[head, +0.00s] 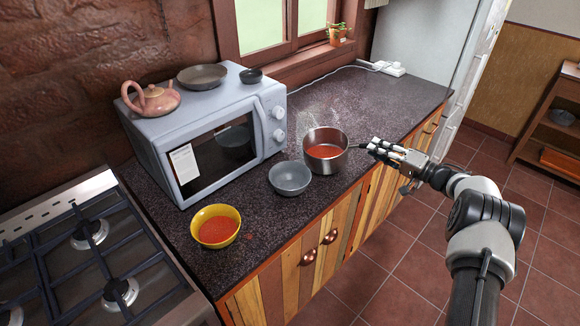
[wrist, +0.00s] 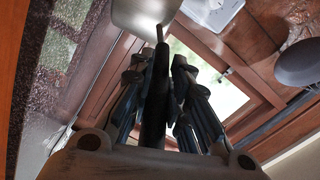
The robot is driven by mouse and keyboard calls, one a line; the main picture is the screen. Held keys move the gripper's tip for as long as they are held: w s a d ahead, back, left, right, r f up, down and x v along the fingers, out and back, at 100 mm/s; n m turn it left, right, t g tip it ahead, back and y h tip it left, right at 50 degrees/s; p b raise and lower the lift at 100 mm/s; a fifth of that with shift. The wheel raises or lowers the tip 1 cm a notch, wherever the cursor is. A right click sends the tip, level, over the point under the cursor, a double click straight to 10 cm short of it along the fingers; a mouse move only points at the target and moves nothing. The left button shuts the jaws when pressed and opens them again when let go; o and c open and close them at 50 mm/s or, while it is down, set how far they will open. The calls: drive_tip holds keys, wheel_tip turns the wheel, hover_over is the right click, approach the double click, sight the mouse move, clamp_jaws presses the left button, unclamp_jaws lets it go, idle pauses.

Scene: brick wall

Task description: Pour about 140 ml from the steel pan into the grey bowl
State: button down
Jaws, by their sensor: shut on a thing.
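The steel pan (head: 327,164) stands upright on the dark counter in the head view, with red liquid inside. Its dark handle points right, and my gripper (head: 371,148) is shut on it. In the wrist view the handle (wrist: 157,90) runs between the fingers of my gripper (wrist: 160,75), up to the pan's pale metal side (wrist: 145,15). The grey bowl (head: 290,178) sits on the counter just left of and nearer than the pan. Its visible inside looks empty. I cannot tell whether the pan touches the counter or hangs slightly above it.
A yellow bowl (head: 216,226) with red liquid stands at the front left of the counter, beside the gas hob (head: 95,262). A microwave (head: 212,130) behind the grey bowl carries a teapot (head: 151,99), a pan and a small dark bowl.

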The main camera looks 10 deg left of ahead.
drive_tip(key=s+a+r+n+h+p, duration=0.1)
drive_tip(key=s+a+r+n+p, duration=0.8)
drive_tip(key=s+r, duration=0.1)
drive_tip(key=shift+s+r+n+t, duration=0.2)
drive_tip(key=shift+r+n+t, duration=0.15)
drive_tip(key=shift+r, duration=0.45)
idle(0.7)
drive_tip(key=shift+s+a+n, duration=0.15)
drive_tip(key=shift+s+n, duration=0.1)
idle(0.5)
drive_tip(key=shift+s+a+r+n+b, duration=0.35)
drive_tip(key=shift+s+a+n+b, duration=0.35)
drive_tip(key=shift+s+n+b, duration=0.15)
idle(1.1)
